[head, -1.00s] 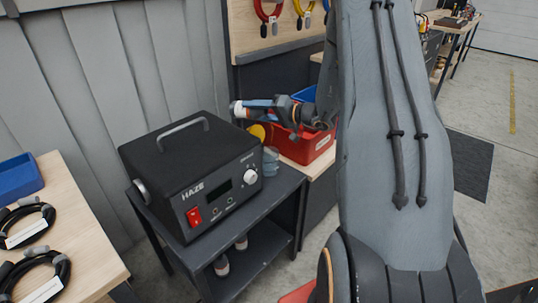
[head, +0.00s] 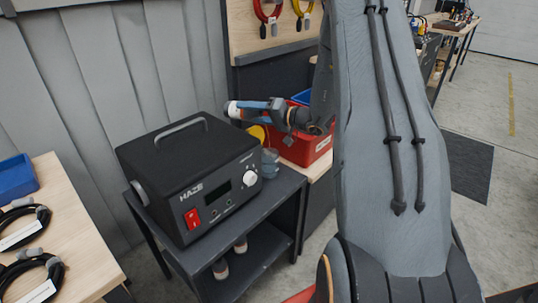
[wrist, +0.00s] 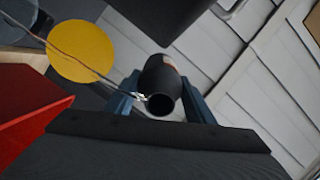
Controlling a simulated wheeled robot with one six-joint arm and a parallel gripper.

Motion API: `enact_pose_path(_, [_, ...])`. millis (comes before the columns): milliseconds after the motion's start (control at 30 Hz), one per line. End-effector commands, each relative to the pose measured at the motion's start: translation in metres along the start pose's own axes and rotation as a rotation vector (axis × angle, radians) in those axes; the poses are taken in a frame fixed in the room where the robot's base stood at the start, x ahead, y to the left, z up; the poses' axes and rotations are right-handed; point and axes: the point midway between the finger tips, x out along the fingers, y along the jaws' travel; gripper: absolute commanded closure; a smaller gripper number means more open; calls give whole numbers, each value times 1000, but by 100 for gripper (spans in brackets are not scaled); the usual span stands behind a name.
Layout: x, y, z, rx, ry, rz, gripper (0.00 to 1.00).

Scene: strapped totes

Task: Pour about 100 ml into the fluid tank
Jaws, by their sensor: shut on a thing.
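The black HAZE machine (head: 190,178) stands on a dark stand. A small translucent grey-blue vessel (head: 270,161) sits at its right rear side; it may be the fluid tank, and its opening cannot be made out. My gripper (head: 255,107) is behind and above the machine's right rear, its blue fingers shut on a dark bottle with a pale and orange band (head: 233,109). The bottle lies roughly level in the head view, apart from the vessel. In the wrist view, its round dark end (wrist: 162,104) faces the camera between the fingers. Any fluid inside is hidden.
A red bin (head: 310,150) stands close under my wrist. Two small bottles (head: 221,268) are on the lower shelf. A wooden table with coiled cables (head: 25,225) is at left.

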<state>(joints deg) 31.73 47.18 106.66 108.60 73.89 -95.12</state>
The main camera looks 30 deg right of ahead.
Motion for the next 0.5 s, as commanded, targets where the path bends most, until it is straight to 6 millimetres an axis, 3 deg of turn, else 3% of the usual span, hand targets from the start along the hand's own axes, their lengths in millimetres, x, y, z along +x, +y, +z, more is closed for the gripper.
enact_pose_path(500, [9,2,-1,0,19,-31,80])
